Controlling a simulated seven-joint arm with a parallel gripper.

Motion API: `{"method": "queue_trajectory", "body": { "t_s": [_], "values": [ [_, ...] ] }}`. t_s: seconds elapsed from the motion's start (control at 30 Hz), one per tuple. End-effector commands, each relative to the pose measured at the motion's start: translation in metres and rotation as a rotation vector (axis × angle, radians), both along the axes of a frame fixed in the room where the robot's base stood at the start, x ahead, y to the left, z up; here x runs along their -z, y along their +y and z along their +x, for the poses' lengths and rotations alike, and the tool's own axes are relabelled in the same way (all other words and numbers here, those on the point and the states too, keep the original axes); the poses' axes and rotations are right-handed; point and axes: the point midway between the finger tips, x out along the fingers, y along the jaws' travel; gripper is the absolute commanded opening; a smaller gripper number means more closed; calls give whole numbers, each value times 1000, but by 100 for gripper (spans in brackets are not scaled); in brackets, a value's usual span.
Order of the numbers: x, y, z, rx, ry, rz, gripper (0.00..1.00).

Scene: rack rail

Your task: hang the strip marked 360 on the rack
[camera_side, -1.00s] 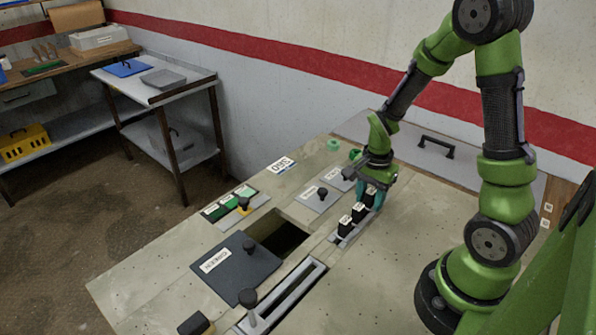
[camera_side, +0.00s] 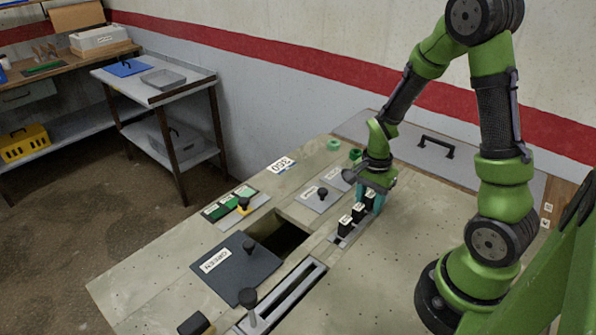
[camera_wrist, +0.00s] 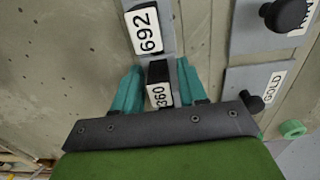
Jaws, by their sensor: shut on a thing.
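The strip marked 360 (camera_wrist: 158,88) is a black block with a white label. My gripper (camera_wrist: 158,90) has its teal fingers shut on it, one on each side. In the side view, my gripper (camera_side: 371,198) is low over the far end of a short grey rail (camera_side: 338,239). Several black blocks with white labels (camera_side: 352,216) stand in a row on this rail. I cannot tell whether the held strip still touches the rail. Which part is the rack is unclear.
A dark plate (camera_side: 232,272) with a knob lies beside a square opening (camera_side: 279,239). A long grey slotted frame (camera_side: 290,292) is in front. Grey plates with black knobs (camera_side: 322,194) lie left of my gripper. A white card reading 360 (camera_side: 281,165) lies at the back edge.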

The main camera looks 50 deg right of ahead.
Motion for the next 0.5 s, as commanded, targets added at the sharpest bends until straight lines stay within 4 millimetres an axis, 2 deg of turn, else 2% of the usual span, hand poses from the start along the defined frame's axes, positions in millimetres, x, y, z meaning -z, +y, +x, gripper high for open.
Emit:
{"method": "queue_trajectory", "body": {
  "t_s": [0.1,0.13,0.3,0.5],
  "values": [
    [1,0,0,0,0,0,20],
    [1,0,0,0,0,0,46],
    [1,0,0,0,0,0,72],
    [1,0,0,0,-1,0,72]
  ]
}}
